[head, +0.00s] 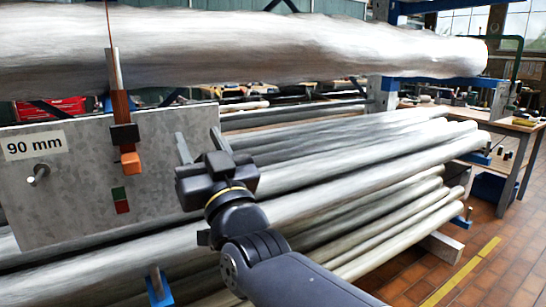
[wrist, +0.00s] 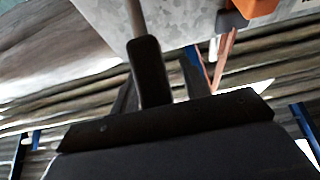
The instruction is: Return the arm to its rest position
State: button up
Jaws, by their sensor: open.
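My gripper (head: 201,141) is at the centre of the head view, in front of the right edge of a grey plate (head: 75,205). Its two fingers point up and stand apart, with nothing seen between them. My arm reaches up to it from the lower right. To its left, a grey and orange-brown upright piece (head: 120,105) with a black block and an orange end sits at the plate, apart from the fingers. In the wrist view, the plate (wrist: 190,15) and an orange part (wrist: 252,8) show at the top, beyond my dark gripper parts.
A "90 mm" label (head: 34,145) and a metal peg (head: 38,175) are on the plate. A thick grey log-like bar (head: 250,50) crosses above. Stacked long poles (head: 370,165) lie behind and right of my gripper. A workbench (head: 510,125) and tiled floor (head: 490,270) are at right.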

jog(key=shift+w+a+r+g+h+p, duration=0.2)
jog(key=shift+r+g+h+p, duration=0.1)
jog(key=shift+p, duration=0.75)
jog(key=shift+d+f, duration=0.15)
jog(key=shift+f, duration=0.05)
